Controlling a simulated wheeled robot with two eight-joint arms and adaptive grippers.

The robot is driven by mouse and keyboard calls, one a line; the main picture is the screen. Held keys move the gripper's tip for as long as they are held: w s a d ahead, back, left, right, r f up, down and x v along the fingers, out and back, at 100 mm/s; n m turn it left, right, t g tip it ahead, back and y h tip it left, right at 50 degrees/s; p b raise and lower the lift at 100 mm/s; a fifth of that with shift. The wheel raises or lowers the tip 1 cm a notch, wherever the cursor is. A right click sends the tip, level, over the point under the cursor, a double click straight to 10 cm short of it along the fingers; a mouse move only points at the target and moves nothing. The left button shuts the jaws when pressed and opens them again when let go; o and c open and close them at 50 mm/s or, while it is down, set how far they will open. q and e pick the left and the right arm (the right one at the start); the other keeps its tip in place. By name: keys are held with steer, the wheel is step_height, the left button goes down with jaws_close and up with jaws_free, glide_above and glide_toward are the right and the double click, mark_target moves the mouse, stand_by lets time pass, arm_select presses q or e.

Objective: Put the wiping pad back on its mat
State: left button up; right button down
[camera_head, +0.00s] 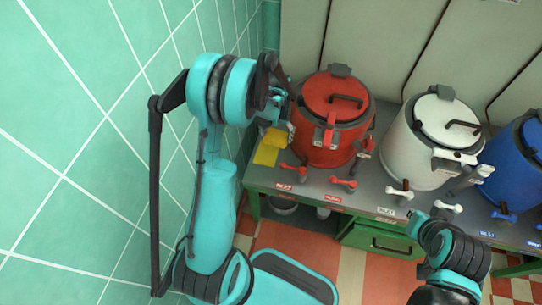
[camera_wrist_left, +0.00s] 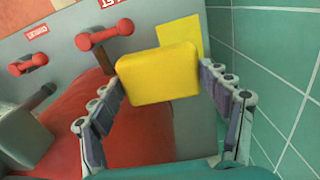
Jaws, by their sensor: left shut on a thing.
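The yellow wiping pad (camera_wrist_left: 157,75) is a thick rounded block between the two fingers of my left gripper (camera_wrist_left: 160,78), which is shut on it. In the head view the pad (camera_head: 276,138) shows partly below my left gripper (camera_head: 283,128), at the left end of the counter. A flat, thin yellow square, the mat (camera_wrist_left: 184,34), lies just beyond the pad in the wrist view. It also shows in the head view (camera_head: 265,156), partly covered by the pad. I cannot tell whether the pad touches it. My right arm is at the lower right, its fingers unclear.
A red kettle (camera_head: 322,142) stands close to the right of my left gripper. A white kettle (camera_head: 408,158) and a blue kettle (camera_head: 517,180) stand farther right. Red tap handles (camera_head: 343,183) line the counter's front (camera_head: 315,181). A green tiled wall (camera_head: 75,130) is close on the left.

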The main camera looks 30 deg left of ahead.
arm_select(q)
steer(key=b, duration=0.2)
glide_above(267, 153)
step_height(267, 153, down, 5)
steer(key=shift+n, duration=0.3)
step_height(267, 153, down, 7)
steer(key=b, duration=0.2)
steer(key=shift+w+r+b, duration=0.1)
steer(key=shift+r+b, duration=0.05)
steer(key=shift+b, duration=0.15)
step_height(267, 153, down, 4)
steer(key=shift+r+b, duration=0.25)
steer(key=shift+b, duration=0.45)
steer(key=shift+r, duration=0.15)
steer(key=o, duration=1.1)
steer(key=shift+f, duration=0.2)
